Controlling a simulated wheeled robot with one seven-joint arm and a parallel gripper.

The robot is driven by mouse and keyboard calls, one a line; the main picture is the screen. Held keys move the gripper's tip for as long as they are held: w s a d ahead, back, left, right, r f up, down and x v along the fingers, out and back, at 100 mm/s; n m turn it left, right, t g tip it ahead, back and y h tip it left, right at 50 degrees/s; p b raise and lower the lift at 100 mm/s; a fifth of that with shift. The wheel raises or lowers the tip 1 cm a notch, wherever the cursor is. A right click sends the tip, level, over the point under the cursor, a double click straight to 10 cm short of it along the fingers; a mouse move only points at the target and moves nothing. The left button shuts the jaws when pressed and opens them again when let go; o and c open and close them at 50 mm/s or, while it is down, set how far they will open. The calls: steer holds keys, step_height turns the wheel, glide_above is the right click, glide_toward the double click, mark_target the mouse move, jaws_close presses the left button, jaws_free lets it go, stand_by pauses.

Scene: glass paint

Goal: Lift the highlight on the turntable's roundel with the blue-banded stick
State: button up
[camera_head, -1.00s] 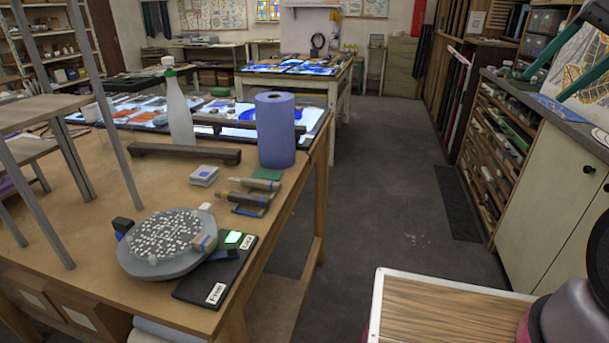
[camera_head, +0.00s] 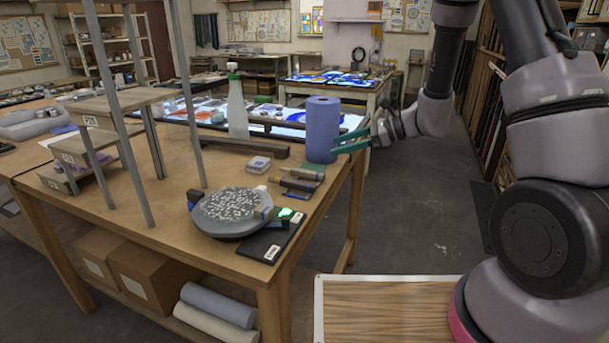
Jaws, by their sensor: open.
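The turntable (camera_head: 229,226) is a grey disc near the front right corner of the wooden workbench, with a pale speckled roundel (camera_head: 235,205) on top. Small blocks sit at its rim. A black board (camera_head: 262,244) with white labels and a bright green patch (camera_head: 285,213) lies beside it on the right. Several sticks (camera_head: 298,184) lie behind the board; I cannot tell which has a blue band. My gripper (camera_head: 350,141), with green fingers, is open and empty. It is in the air right of the blue paper roll, behind and above the sticks.
A blue roll (camera_head: 321,130), a white bottle (camera_head: 237,108) and a dark wooden bar (camera_head: 239,147) stand behind the turntable. The bench between frame and turntable is clear.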

mark_target(308, 171)
steer(key=w+a+f+m, duration=0.1)
steer(key=f, duration=0.2)
steer(key=w+a+f+m+t, duration=0.1)
steer(key=w+f, duration=0.1)
steer(key=f, duration=0.1)
steer(key=w+a+f+m+t, duration=0.1)
steer(key=w+f, duration=0.1)
steer(key=f, duration=0.1)
steer(key=shift+a+f+h, duration=0.15)
steer(key=shift+f+h, duration=0.15)
steer(key=shift+f, duration=0.1)
steer(key=shift+r+x, duration=0.2)
steer(key=shift+x, duration=2.75)
steer(key=shift+s+a, duration=0.1)
steer(key=shift+a, duration=0.05)
jaws_close()
